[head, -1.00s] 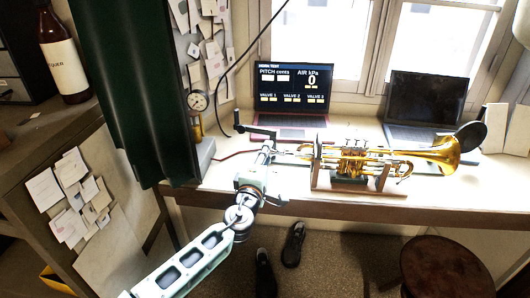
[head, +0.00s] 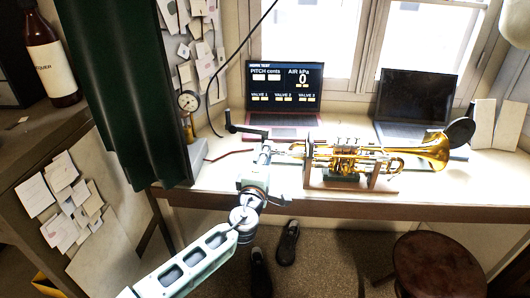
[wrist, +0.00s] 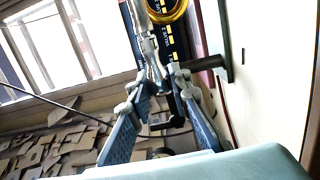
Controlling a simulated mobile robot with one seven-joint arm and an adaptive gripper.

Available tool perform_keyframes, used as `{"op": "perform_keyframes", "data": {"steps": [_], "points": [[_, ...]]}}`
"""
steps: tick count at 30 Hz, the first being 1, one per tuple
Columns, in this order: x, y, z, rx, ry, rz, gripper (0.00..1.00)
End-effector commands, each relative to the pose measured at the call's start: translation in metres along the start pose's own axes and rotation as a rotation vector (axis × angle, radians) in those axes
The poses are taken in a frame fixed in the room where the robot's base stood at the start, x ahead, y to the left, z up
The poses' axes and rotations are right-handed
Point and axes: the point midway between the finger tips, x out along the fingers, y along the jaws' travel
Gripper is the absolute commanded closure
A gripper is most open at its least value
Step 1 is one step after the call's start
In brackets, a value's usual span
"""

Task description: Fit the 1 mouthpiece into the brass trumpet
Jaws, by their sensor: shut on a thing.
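The brass trumpet (head: 350,160) lies level on a wooden stand on the bench, its bell to the right and its mouthpiece end to the left. My gripper (head: 267,151) is just left of that end. In the wrist view my gripper (wrist: 166,76) has its fingertips closed together on a slim silver piece, which I take to be the mouthpiece (wrist: 151,50). It points toward a gold ring of the trumpet (wrist: 167,10). The fingers hide part of it. I cannot tell whether it touches or sits inside the trumpet's pipe.
A laptop with a test display (head: 285,92) stands behind my gripper, and a dark laptop (head: 415,100) stands behind the trumpet. A black crank-like arm (head: 243,130) is close to my gripper's left. A stool (head: 435,265) is below right.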

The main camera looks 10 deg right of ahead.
Motion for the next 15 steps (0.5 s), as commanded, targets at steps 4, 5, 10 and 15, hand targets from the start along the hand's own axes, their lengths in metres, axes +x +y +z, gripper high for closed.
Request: {"op": "perform_keyframes", "data": {"steps": [4,5,10,15], "points": [[0.0003,0.0003,0.0037,0.001,-0.002,0.000,0.81],[0.0003,0.0002,0.0034,0.001,-0.001,0.000,0.78],[0.0003,0.0003,0.0031,0.000,-0.001,0.000,0.62],[0.0003,0.0003,0.0029,0.000,-0.001,0.000,0.62]]}}
